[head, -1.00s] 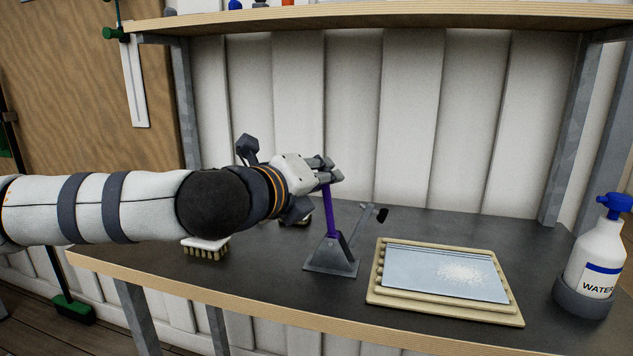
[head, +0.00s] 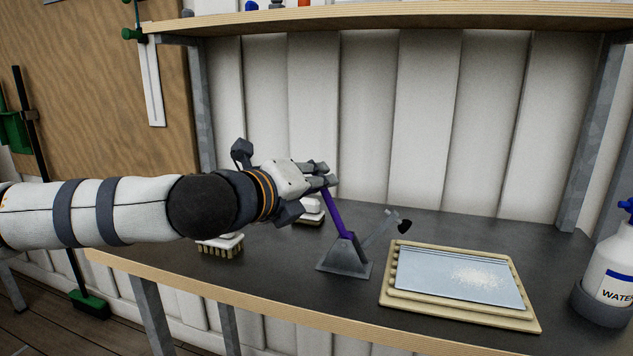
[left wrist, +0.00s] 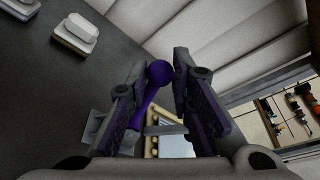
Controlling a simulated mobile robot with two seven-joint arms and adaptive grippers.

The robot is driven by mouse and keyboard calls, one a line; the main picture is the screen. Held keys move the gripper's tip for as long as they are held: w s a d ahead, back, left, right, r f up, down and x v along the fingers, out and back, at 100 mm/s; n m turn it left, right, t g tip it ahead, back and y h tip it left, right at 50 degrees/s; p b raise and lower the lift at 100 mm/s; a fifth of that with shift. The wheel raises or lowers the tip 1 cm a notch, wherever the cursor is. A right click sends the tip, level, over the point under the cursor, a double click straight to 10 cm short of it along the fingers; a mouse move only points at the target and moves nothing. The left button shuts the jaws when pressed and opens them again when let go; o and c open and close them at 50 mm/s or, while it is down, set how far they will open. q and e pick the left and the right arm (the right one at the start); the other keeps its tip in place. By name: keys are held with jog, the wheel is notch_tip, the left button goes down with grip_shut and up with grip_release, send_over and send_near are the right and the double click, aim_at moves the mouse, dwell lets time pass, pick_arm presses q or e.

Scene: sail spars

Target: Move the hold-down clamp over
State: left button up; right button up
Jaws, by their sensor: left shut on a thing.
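In the left wrist view, the lever's round purple knob (left wrist: 159,72) shows between the two fingers. My right gripper is in no view.
A tan tray (head: 460,312) with a pale blue sheet and white grains on it lies right of the clamp. A water spray bottle (head: 607,262) stands at the far right. Two brushes (head: 221,245) lie behind and below my left arm. A wooden shelf (head: 400,20) hangs above.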

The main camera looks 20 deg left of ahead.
pick_arm(q)
jog(key=shift+a+f+b, duration=0.2)
jog(key=shift+a+f, duration=0.35)
jog(key=shift+a, duration=0.2)
jog(key=shift+a+f+b, duration=0.2)
jog(key=shift+a+f, duration=0.3)
jog(key=shift+a, duration=0.2)
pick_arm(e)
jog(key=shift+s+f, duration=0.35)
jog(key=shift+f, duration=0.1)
pick_arm(q)
jog(key=shift+a+f+b, duration=0.4)
jog(key=shift+a+f, duration=0.1)
jog(key=shift+f, duration=0.2)
jog(key=shift+a+f+b, duration=0.35)
jog(key=shift+a+f, duration=0.15)
jog(key=shift+f, duration=0.15)
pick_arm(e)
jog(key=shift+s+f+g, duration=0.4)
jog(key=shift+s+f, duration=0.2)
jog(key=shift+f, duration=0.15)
